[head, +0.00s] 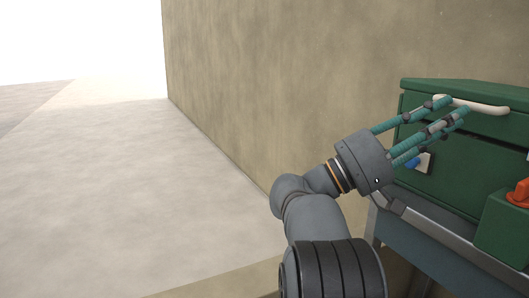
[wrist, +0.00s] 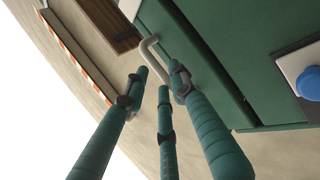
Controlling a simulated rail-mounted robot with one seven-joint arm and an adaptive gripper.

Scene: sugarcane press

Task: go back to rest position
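My gripper (head: 453,107) has teal fingers and reaches toward the green press cabinet (head: 460,170) at the right of the head view. Its fingers are spread apart, with nothing seen held between them. A pale curved handle (head: 480,106) on the cabinet's upper part is right by the fingertips. In the wrist view, the fingertips (wrist: 152,82) are around the lower end of the handle (wrist: 147,45); I cannot tell whether they touch it. My grey arm reaches up from the bottom of the head view.
A blue button (head: 411,163) on a pale plate sits on the cabinet, just below my fingers; it also shows in the wrist view (wrist: 309,83). A red-orange part (head: 520,193) sits on a green box at the right. A beige wall (head: 300,80) stands behind. The floor (head: 110,200) at left is clear.

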